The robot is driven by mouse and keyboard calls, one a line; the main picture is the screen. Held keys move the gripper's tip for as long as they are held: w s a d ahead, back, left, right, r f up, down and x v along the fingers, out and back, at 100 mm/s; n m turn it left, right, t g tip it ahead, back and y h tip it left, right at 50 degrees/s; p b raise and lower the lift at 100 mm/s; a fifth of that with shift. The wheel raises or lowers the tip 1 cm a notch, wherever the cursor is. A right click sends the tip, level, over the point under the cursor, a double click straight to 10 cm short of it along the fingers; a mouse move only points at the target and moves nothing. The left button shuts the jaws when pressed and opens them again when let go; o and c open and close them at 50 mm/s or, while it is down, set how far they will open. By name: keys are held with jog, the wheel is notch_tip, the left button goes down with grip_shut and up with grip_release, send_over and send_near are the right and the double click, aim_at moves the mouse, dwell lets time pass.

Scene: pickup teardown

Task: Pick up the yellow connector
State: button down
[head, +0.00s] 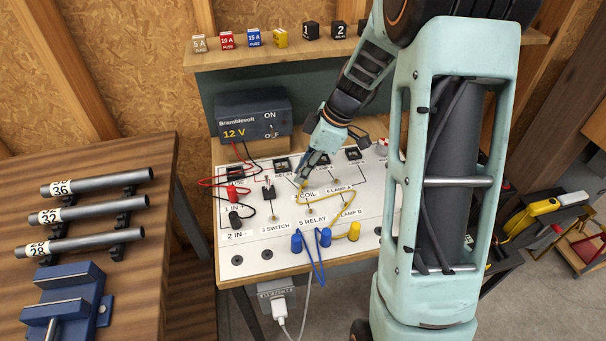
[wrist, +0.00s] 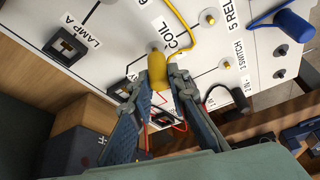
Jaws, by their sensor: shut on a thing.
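A yellow connector (wrist: 158,74) sits between the fingertips of my gripper (wrist: 165,84) in the wrist view, close to the white panel by the COIL label. My gripper is shut on it. In the head view my gripper (head: 303,177) reaches down to the middle of the panel (head: 247,250), and its fingers mostly hide the connector. A yellow wire (head: 325,199) loops across the panel to another yellow plug (head: 353,231) near LAMP B. I cannot tell whether the held connector still touches its socket.
Blue plugs (head: 296,241) with a blue wire stand at the panel's front edge. Red and black leads run from the 12 V supply (head: 253,120) to the panel's left side. A shelf (head: 220,61) with fuses is behind. A wooden bench (head: 150,230) with tubes is at left.

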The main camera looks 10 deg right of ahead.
jog(key=s+r, duration=1.1)
jog(key=s, duration=0.3)
